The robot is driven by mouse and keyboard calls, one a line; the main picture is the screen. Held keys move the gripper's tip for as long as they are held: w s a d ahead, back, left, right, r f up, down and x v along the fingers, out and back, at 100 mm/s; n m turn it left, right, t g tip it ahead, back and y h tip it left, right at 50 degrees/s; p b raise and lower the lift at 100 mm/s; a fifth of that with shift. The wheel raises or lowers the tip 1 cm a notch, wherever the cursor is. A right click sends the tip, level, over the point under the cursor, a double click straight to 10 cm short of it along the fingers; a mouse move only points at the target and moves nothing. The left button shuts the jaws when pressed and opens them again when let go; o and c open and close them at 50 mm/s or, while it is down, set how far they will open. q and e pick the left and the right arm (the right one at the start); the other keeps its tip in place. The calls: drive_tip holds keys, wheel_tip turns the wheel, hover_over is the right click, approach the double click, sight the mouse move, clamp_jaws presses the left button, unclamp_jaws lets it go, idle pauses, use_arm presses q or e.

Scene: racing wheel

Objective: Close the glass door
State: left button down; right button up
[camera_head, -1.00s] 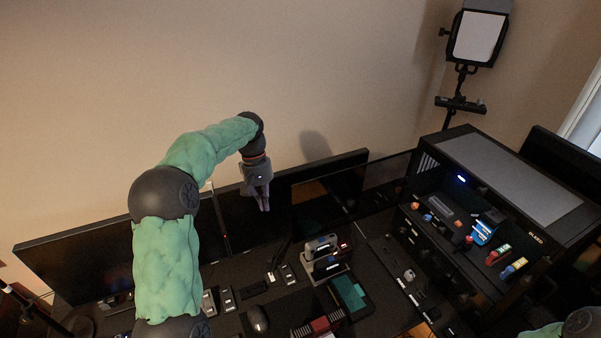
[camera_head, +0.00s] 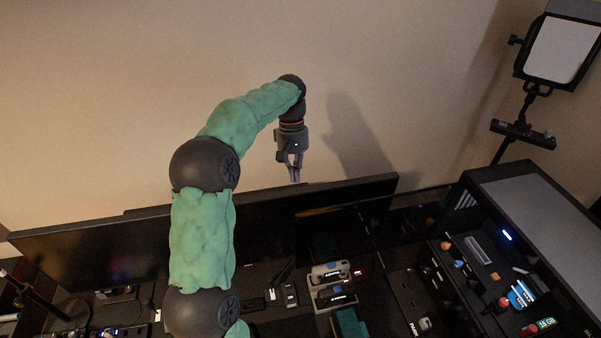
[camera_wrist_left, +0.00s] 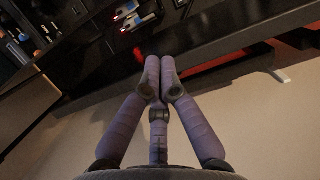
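The black computer case (camera_head: 480,215) stands at the right in the head view, its side open with lit parts inside. My left gripper (camera_head: 295,181) points down, above the monitor's top edge and left of the panel, apart from both. In the left wrist view its purple fingertips (camera_wrist_left: 160,62) are together with nothing between them. My right gripper is out of view.
A wide black monitor (camera_head: 120,245) stands along the back of the desk, partly behind my left arm. Small gadgets (camera_head: 330,275) lie on the desk between monitor and case. A light panel on a stand (camera_head: 560,48) rises at the back right. The space before the wall is free.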

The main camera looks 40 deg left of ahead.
use_arm(q)
drive_tip(key=x, duration=0.4)
drive_tip(key=w+x, duration=0.1)
drive_tip(key=x, duration=0.2)
drive_tip(key=shift+s+d+f+p, duration=0.1)
drive_tip(key=shift+s+d+p, duration=0.05)
drive_tip(key=shift+s+d, duration=0.65)
drive_tip(key=shift+s+d+f+p, duration=0.15)
drive_tip(key=shift+s+d, duration=0.5)
drive_tip(key=shift+d, duration=0.15)
drive_tip(key=shift+d, duration=0.15)
